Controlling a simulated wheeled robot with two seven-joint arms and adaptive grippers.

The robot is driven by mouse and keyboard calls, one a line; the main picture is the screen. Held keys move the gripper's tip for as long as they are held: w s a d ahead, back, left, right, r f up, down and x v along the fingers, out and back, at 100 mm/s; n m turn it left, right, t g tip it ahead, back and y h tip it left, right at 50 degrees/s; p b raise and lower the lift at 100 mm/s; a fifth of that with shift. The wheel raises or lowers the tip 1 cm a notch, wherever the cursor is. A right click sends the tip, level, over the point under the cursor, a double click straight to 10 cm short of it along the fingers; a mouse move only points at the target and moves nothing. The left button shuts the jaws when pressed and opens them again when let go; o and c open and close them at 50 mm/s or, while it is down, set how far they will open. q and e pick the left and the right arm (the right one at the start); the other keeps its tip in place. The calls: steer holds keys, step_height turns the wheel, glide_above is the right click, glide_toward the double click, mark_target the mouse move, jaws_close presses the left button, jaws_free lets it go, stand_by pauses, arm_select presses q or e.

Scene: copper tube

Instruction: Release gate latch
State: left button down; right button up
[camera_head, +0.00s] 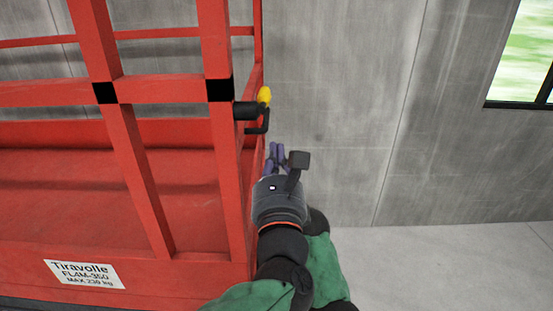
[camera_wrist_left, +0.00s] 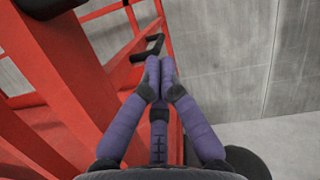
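The gate latch (camera_head: 246,110) is a black barrel with a hooked black bar and a yellow tip (camera_head: 264,95), fixed on the right side of a red railing post. In the left wrist view the black latch (camera_wrist_left: 148,49) shows just beyond my fingers; the yellow tip cannot be made out there. My left gripper (camera_head: 276,149) has purple fingers and points up toward the latch, a little below the hooked bar and apparently apart from it. Its fingertips (camera_wrist_left: 160,66) are drawn together with nothing visible between them. My right gripper is not in view.
The red railed platform (camera_head: 180,258) with a white label (camera_head: 84,273) fills the left. Red posts (camera_wrist_left: 62,75) stand close on the left of my gripper. A grey wall (camera_head: 345,95) is behind. Free space and bare floor (camera_head: 450,265) lie to the right.

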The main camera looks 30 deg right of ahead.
mark_target(264, 97)
arm_select(q)
steer(key=w+d+r+p, duration=0.1)
steer(key=w+r+p, duration=0.2)
steer(key=w+r, duration=0.1)
steer(key=shift+w+d+r, duration=0.25)
steer(key=shift+d+r, duration=0.05)
steer(key=shift+r, duration=0.25)
